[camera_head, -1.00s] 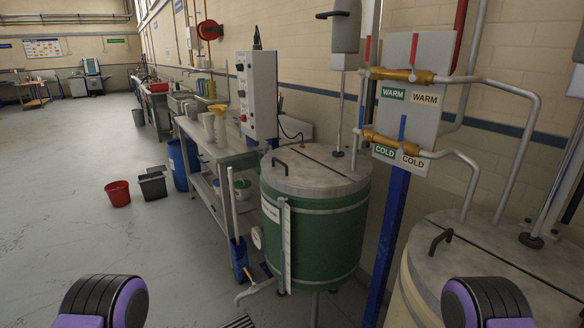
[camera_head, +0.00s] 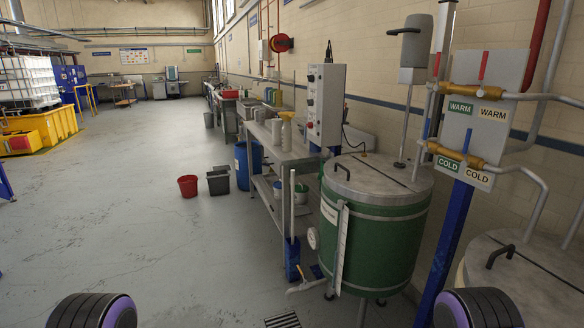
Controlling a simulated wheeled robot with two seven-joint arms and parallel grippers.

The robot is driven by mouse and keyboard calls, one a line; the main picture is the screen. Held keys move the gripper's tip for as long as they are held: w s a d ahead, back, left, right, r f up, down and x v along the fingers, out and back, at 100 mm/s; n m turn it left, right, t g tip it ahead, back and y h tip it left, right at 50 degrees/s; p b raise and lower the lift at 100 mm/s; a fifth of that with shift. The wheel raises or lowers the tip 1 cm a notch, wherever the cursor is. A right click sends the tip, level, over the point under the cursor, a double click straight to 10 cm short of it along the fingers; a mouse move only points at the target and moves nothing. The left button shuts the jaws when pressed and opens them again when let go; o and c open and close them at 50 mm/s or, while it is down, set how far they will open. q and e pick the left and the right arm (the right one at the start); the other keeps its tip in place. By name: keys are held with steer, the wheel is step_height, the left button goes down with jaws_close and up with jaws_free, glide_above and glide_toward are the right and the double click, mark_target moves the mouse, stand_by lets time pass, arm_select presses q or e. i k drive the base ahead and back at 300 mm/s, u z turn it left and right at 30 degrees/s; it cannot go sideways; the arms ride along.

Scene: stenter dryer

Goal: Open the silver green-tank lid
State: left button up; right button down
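The green tank (camera_head: 372,245) stands right of centre against the wall. Its round silver lid (camera_head: 378,180) lies flat and closed on top, with a dark seam across it. Two black and purple rounded parts of my arms show at the bottom left and bottom right edges. My gripper fingers are not in view, and nothing of mine touches the tank.
A second, cream tank (camera_head: 520,270) with a similar lid stands at the lower right. A blue post (camera_head: 447,245) with warm and cold pipes stands between the tanks. A steel table (camera_head: 280,150), blue shovel (camera_head: 292,258) and red bucket (camera_head: 188,186) are left of the green tank.

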mark_target(349, 173)
steer(key=u, duration=1.05)
steer(key=i, duration=1.35)
steer(key=z, duration=1.1)
steer(key=i, duration=0.9)
steer(key=z, duration=0.9)
